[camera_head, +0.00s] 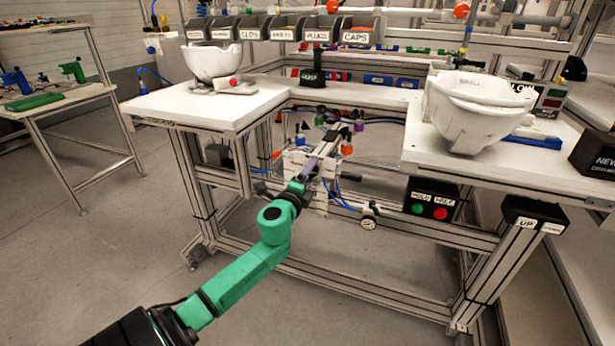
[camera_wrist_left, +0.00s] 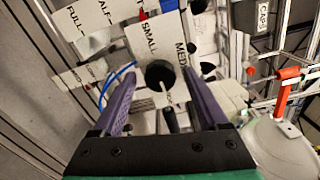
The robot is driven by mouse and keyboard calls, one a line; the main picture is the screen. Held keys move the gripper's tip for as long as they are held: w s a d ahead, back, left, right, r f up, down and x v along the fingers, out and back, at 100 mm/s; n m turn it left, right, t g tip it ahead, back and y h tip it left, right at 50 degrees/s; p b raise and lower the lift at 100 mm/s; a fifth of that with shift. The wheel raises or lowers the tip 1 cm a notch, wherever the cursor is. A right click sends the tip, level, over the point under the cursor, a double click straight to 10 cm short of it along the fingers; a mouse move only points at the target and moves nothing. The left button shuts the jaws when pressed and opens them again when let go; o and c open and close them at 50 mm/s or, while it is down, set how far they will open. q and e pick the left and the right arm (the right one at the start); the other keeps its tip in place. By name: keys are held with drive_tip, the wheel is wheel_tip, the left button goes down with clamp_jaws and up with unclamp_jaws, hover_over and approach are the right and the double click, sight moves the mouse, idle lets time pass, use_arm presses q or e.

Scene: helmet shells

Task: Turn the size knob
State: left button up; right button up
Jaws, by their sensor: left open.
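The black size knob (camera_wrist_left: 160,75) sits on a white plate (camera_wrist_left: 141,40) lettered "SMALL" and "MEDI…" in the left wrist view. A pale pointer mark on the knob points toward the bottom of that picture. My left gripper (camera_wrist_left: 161,79) is open, with one purple finger to each side of the knob. I cannot tell whether the fingers touch it. In the head view my left gripper (camera_head: 324,148) reaches to the white control panel (camera_head: 296,163) under the bench, and the knob is hidden there. My right gripper is out of view.
A white helmet shell (camera_head: 470,112) stands on the right bench top, another (camera_head: 212,62) on the left one. A HOLD/RELEASE button box (camera_head: 431,199) hangs at the right. Blue hoses and a gauge (camera_head: 368,222) are near the panel. Other labelled plates (camera_wrist_left: 79,79) flank the knob.

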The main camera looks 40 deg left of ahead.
use_arm(q)
drive_tip(key=v, duration=1.4)
drive_tip(key=shift+s, duration=0.25)
drive_tip(key=shift+d+f, duration=0.1)
